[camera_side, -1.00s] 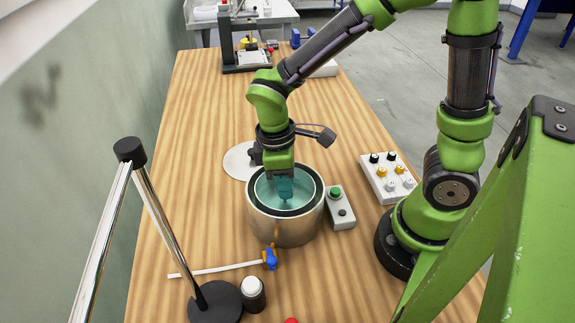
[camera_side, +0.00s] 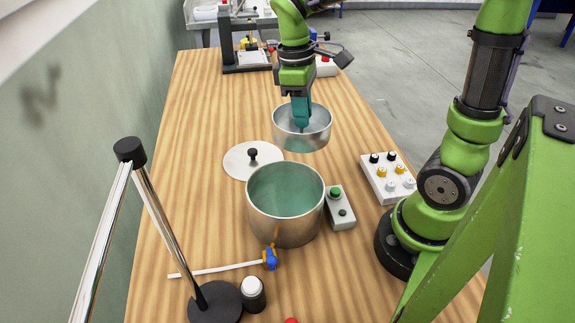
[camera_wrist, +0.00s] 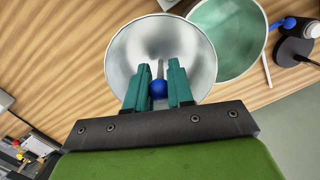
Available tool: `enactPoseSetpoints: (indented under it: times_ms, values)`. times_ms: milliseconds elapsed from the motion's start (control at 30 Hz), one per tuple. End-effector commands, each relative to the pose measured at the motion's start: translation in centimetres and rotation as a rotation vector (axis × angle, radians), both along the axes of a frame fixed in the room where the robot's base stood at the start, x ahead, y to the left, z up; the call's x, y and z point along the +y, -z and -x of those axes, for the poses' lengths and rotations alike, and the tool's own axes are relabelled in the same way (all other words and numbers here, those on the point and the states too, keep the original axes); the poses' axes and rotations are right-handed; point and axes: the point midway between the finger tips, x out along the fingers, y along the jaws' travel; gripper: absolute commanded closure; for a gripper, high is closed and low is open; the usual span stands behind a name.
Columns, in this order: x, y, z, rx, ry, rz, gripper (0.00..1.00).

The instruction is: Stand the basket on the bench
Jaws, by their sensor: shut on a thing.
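The basket (camera_side: 288,141) is a round, shiny metal vessel behind the pot and right of the lid. It looks upright; I cannot tell whether its bottom touches the bench (camera_side: 215,120). My gripper (camera_side: 302,124) points down into it. In the wrist view my gripper (camera_wrist: 158,88) is shut on the basket's central post, with a blue knob (camera_wrist: 158,90) between the fingers. The basket's inner wall (camera_wrist: 125,50) surrounds the fingers. The pot (camera_side: 285,222) is open, with green-tinted liquid or lining inside, and also shows in the wrist view (camera_wrist: 262,40).
A flat round lid (camera_side: 238,166) lies behind-left of the pot. A green-button box (camera_side: 340,208) and a knob panel (camera_side: 388,179) stand to the right. A blue valve (camera_side: 270,259) is at the pot's front. The bench's left middle is bare.

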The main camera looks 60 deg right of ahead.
Motion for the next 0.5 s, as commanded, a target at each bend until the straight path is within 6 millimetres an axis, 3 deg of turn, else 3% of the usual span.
enactPoseSetpoints:
  times_ms: [33,100,300,500]
  values:
    - [-2.6,1.0,-0.2,0.006,0.029,-0.001,1.0]
    - [-5.7,2.1,-0.5,0.005,0.031,-0.002,1.0]
    - [-12.2,4.8,-0.4,0.003,-0.044,-0.001,1.0]
    - [-13.7,5.4,-1.3,0.0,-0.199,-0.001,1.0]
